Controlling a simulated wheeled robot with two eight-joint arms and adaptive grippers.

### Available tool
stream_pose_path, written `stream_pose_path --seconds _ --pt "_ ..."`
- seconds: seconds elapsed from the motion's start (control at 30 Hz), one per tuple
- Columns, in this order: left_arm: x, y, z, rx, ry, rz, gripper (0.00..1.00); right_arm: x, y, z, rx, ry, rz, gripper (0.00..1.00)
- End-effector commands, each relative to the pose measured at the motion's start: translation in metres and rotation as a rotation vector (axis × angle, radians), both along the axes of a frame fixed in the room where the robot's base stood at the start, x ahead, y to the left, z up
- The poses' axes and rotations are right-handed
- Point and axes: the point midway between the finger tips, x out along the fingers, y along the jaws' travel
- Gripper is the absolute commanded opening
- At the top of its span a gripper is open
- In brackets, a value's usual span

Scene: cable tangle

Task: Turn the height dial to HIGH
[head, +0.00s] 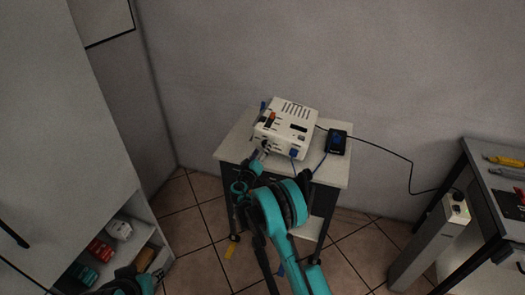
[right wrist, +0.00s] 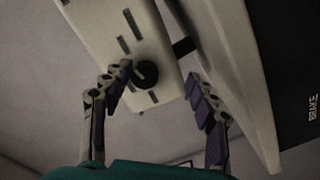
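A white boxy device (head: 288,125) with slots on its top sits on a small cart. In the right wrist view, a round black dial (right wrist: 145,74) shows on the device's pale face (right wrist: 120,38), with short dark marks around it; no label there is readable. My right gripper (head: 262,152) is at the device's front in the head view. In the right wrist view its two fingers (right wrist: 160,76) are apart, the left fingertip close beside the dial; I cannot tell whether it touches. Part of my left arm shows at the bottom left, its fingers unclear.
The cart top (head: 234,150) also holds a black handheld unit (head: 339,138) with a cable running right. A desk with tools (head: 503,161) and a pale post with a small control box (head: 456,208) stand right. A cabinet (head: 60,130) with shelved items is left.

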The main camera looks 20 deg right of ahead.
Motion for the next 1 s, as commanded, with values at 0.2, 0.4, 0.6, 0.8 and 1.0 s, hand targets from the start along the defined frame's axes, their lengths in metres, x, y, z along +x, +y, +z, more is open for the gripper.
stream_pose_path --seconds 0.2,0.4,0.6,0.8,1.0 --pt "0.0 0.0 0.0 0.0 0.0 0.0 0.34 0.001 0.001 0.0 0.003 0.001 0.002 0.48" --pt "0.0 0.0 0.0 0.0 0.0 0.0 0.34 0.0 -0.001 0.0 0.002 0.001 0.0 0.48" --pt "0.0 0.0 0.0 0.0 0.0 0.0 0.34 0.0 -0.001 0.001 0.001 0.001 -0.001 0.48" --pt "0.0 0.0 0.0 0.0 0.0 0.0 0.34 -0.003 0.002 0.001 0.0 0.001 -0.001 0.48" --pt "0.0 0.0 0.0 0.0 0.0 0.0 0.34 -0.031 0.021 0.001 0.0 0.0 0.001 0.48"
